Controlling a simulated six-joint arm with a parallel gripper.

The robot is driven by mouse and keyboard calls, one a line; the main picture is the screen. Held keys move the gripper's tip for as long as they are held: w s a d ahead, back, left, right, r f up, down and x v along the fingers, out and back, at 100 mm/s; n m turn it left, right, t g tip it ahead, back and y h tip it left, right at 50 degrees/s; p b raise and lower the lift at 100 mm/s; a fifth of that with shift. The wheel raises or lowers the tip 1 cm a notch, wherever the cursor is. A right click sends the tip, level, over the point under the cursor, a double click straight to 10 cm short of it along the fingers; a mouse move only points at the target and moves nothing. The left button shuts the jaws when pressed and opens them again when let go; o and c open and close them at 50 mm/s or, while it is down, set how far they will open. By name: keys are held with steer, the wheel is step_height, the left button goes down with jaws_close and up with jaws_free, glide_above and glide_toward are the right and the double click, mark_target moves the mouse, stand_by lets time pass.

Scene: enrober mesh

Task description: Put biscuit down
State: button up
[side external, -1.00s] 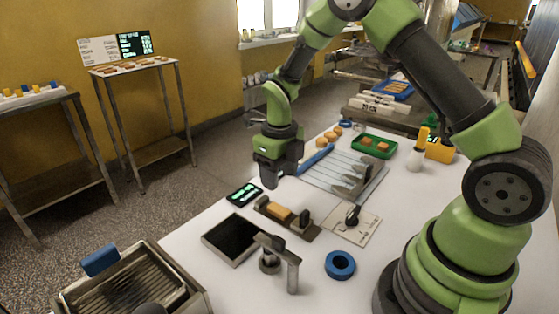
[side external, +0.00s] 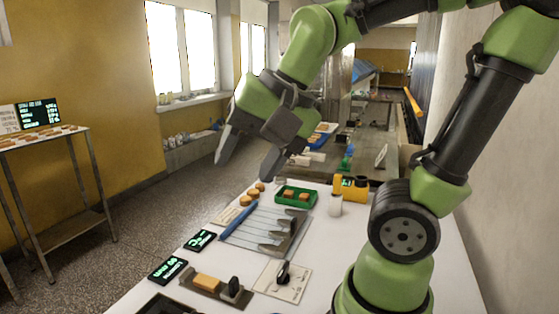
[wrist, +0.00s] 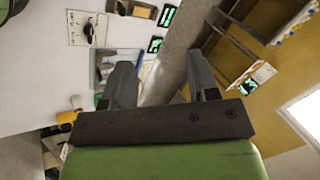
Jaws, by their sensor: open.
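My gripper (side external: 244,168) is raised high above the far left part of the table in the side view, fingers spread and nothing between them. The wrist view also shows my gripper (wrist: 157,65) with its two fingers apart and empty. A long orange-tan biscuit (side external: 207,282) lies on a dark brown holder (side external: 222,294) near the front, apart from my gripper. A few round biscuits (side external: 252,194) lie on the table left of the green tray (side external: 308,205). Square brown pieces (side external: 290,194) sit inside that tray. I cannot tell which biscuit the task means.
Two dark displays (side external: 168,270) stand along the left edge. A white plate with a black knob (side external: 283,280) is at front. A white bottle (side external: 335,205) stands right of the tray.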

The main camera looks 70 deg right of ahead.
steer(key=s+n, duration=0.1)
steer(key=n, duration=0.1)
steer(key=s+n+t, duration=0.1)
steer(key=s+n, duration=0.1)
steer(key=s+a+n, duration=0.1)
steer(key=n, duration=0.2)
steer(key=shift+s+r+t+y, duration=0.2)
steer(key=shift+s+t+y, duration=0.1)
steer(key=shift+s, duration=0.1)
